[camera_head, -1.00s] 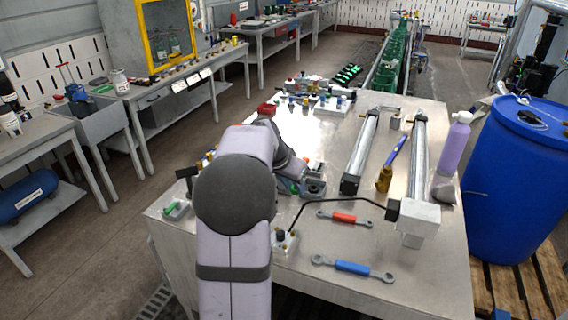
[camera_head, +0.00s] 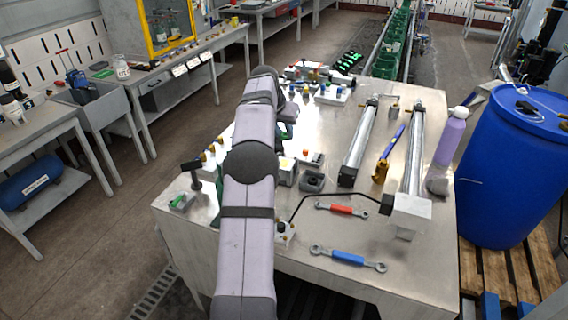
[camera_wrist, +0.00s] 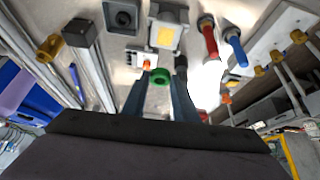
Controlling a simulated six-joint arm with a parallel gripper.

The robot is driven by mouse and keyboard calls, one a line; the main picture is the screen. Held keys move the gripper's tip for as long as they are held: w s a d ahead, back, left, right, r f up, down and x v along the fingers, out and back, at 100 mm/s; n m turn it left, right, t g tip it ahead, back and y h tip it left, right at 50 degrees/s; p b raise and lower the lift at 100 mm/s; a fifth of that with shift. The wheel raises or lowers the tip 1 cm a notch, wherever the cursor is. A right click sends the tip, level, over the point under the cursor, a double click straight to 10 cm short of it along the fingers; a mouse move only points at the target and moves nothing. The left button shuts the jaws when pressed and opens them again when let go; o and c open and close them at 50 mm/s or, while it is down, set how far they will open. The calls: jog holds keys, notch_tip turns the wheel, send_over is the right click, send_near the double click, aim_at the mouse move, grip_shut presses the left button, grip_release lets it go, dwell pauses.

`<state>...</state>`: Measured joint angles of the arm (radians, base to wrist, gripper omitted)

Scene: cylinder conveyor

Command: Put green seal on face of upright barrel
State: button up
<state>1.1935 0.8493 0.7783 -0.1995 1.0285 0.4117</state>
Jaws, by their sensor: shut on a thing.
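My gripper (camera_wrist: 160,92) is shut on the green seal (camera_wrist: 159,77), a small ring held between the fingertips in the wrist view. In the head view my own arm hides the gripper and seal. A grey block with a yellow square (camera_wrist: 168,30) stands just beyond the seal, apart from it; it also shows in the head view (camera_head: 287,172). I cannot tell whether this block holds the upright barrel. Two long metal barrels, the left one (camera_head: 359,145) and the right one (camera_head: 414,160), lie on the metal table. A big blue drum (camera_head: 510,175) stands upright at the right.
A dark square fixture (camera_head: 312,181) sits beside the block. A red wrench (camera_head: 341,209), a blue wrench (camera_head: 348,257) and a purple bottle (camera_head: 450,140) are on the table (camera_head: 300,232). Racks of coloured parts (camera_head: 332,93) line its far edge.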

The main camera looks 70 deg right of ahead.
jog(key=shift+a+n+t, duration=0.15)
jog(key=shift+n+t, duration=0.15)
jog(key=shift+n, duration=0.2)
jog(key=shift+f, duration=0.15)
jog(key=shift+f+p, duration=1.6)
jog(key=shift+f, duration=3.3)
jog(key=shift+f, duration=0.1)
jog(key=shift+f, duration=0.15)
jog(key=o, duration=1)
jog(key=shift+o, duration=0.2)
